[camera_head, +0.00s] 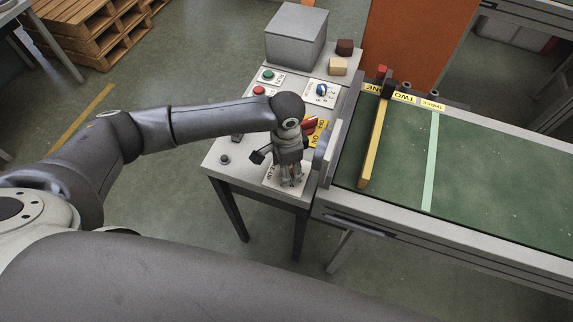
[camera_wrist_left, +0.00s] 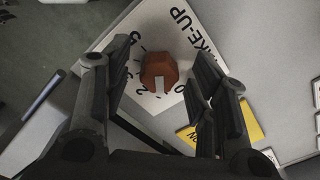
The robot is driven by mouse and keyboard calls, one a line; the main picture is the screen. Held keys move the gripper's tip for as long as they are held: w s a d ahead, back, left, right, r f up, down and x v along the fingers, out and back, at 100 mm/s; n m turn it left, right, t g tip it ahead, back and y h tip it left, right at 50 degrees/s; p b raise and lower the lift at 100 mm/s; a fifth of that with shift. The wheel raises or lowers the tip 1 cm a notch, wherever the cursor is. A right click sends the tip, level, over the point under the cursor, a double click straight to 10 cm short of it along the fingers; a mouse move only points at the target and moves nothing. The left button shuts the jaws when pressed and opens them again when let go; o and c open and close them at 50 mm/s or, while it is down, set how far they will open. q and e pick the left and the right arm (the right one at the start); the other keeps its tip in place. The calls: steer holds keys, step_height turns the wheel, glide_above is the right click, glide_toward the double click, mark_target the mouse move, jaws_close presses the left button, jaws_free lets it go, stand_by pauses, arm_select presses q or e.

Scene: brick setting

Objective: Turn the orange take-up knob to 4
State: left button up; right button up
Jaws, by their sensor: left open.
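The orange take-up knob (camera_wrist_left: 158,72) sits on a white dial plate (camera_wrist_left: 178,32) marked TAKE-UP, with digits around it. A pale pointer mark shows on the knob, towards the lower edge of the wrist view; I cannot tell for sure which digit it faces. My left gripper (camera_wrist_left: 163,82) is open, with one finger on each side of the knob, apart from it in this view. In the head view the left gripper (camera_head: 290,183) points down over the dial plate (camera_head: 271,180) at the console's near edge and mostly hides the knob. My right gripper is out of view.
The console also holds a blue knob (camera_head: 321,89), a green button (camera_head: 268,74), a red button (camera_head: 259,90) and a grey box (camera_head: 296,36). A green conveyor (camera_head: 490,180) adjoins on the right.

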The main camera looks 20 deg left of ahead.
arm_select(q)
steer(key=shift+c, duration=0.2)
steer(key=c, duration=1)
steer(key=shift+o, duration=0.2)
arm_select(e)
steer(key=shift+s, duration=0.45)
arm_select(q)
steer(key=shift+r, duration=0.1)
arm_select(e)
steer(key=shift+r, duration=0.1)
